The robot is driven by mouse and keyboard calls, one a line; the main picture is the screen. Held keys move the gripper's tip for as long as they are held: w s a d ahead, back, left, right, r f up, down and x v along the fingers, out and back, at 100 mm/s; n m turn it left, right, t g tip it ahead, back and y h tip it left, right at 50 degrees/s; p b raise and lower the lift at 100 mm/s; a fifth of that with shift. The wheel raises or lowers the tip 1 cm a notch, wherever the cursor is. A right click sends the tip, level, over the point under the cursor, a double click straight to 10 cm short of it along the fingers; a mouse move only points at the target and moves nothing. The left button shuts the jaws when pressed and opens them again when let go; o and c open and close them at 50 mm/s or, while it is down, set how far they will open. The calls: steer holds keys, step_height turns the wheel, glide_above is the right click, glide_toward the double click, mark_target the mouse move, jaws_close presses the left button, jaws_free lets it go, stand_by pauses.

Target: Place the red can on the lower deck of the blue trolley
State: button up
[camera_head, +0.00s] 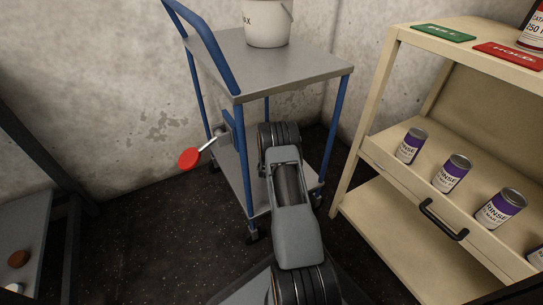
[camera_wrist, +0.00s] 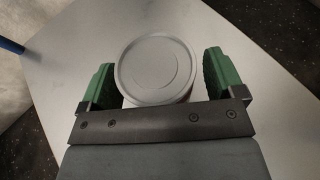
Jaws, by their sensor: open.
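The blue trolley (camera_head: 240,90) stands ahead with a grey upper deck and a grey lower deck (camera_head: 235,170). My arm reaches in under the upper deck and hides its own gripper in the head view. In the wrist view my gripper (camera_wrist: 160,82) is open, with a green-padded finger on each side of a can (camera_wrist: 155,66). The can appears upright on a grey surface (camera_wrist: 255,125) that looks like the lower deck. Small gaps show between the can and the fingers.
A white bucket (camera_head: 266,22) stands on the upper deck. A red-ended lever (camera_head: 190,158) sticks out left of the trolley. A cream shelf unit (camera_head: 385,85) at right holds several purple-labelled cans and, on top, a red-and-white can (camera_head: 533,35).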

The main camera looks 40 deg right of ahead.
steer(key=p+v, duration=0.5)
steer(key=v, duration=0.7)
steer(key=shift+s+r, duration=0.1)
steer(key=shift+s, duration=0.05)
